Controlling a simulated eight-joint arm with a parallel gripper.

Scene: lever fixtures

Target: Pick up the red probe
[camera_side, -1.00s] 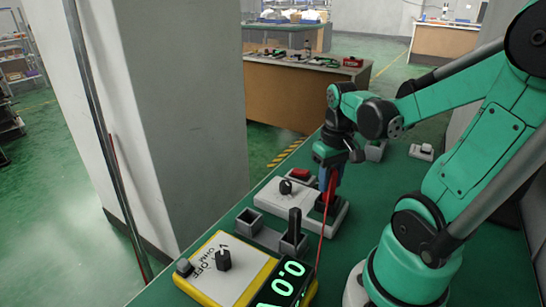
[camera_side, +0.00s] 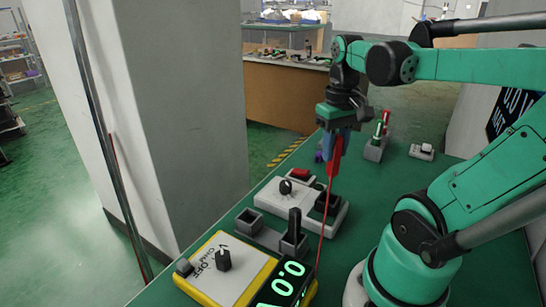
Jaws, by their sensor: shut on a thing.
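The red probe (camera_side: 334,157) is held upright in my gripper (camera_side: 334,142), clear above the white fixture. A thin red cable runs down from it to the yellow meter (camera_side: 232,264). My gripper's blue fingers are shut on the probe's upper part. A black probe (camera_side: 294,224) stands upright in one cup of the grey two-cup holder (camera_side: 268,237); the other cup is empty.
The white fixture (camera_side: 295,203) bears a black knob, a red switch and a dark block. Behind it stand a holder (camera_side: 376,148) with green and red items and a small grey switch box (camera_side: 421,152).

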